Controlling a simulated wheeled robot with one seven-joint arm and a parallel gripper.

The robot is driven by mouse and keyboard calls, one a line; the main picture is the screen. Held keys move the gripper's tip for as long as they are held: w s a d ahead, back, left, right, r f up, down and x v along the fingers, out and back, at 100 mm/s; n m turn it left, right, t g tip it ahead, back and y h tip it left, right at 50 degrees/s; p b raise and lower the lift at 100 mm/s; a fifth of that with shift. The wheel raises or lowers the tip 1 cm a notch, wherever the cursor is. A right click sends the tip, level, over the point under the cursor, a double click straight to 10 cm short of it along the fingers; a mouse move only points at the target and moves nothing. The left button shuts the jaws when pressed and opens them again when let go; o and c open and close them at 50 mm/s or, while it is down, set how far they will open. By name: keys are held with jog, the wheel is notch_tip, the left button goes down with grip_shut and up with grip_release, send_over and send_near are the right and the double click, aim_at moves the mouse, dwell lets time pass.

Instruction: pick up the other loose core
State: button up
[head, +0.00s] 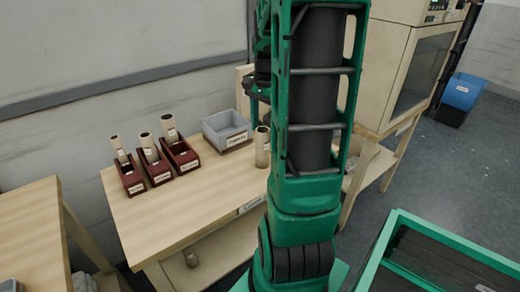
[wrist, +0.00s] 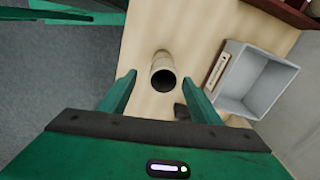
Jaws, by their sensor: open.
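A pale beige hollow core (head: 262,150) stands upright on the wooden table (head: 150,215), partly hidden behind my arm in the head view. In the wrist view the core (wrist: 162,66) shows its dark open end, between and beyond my fingertips. My gripper (wrist: 160,82) is open, with one green finger on each side of the core in the picture; I see no contact. Other cores (head: 119,148), (head: 148,147) and (head: 169,128) stand in or at three dark red labelled boxes at the table's left.
A grey labelled bin (head: 225,130) stands at the back of the table, right of the core in the wrist view (wrist: 232,102). A small cylinder (head: 190,258) lies on the lower shelf. A beige machine (head: 405,75) stands right. The table front is clear.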

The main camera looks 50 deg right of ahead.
aim_at(262, 151)
notch_tip(262, 151, down, 4)
jog(key=shift+f, duration=0.1)
jog(key=shift+w+a+f, duration=0.1)
jog(key=shift+w+f, duration=0.05)
jog(key=shift+f, duration=1.2)
jog(key=shift+w+a+f, duration=0.1)
jog(key=shift+w+f, duration=0.05)
jog(key=shift+f, duration=1.2)
jog(key=c, duration=1.1)
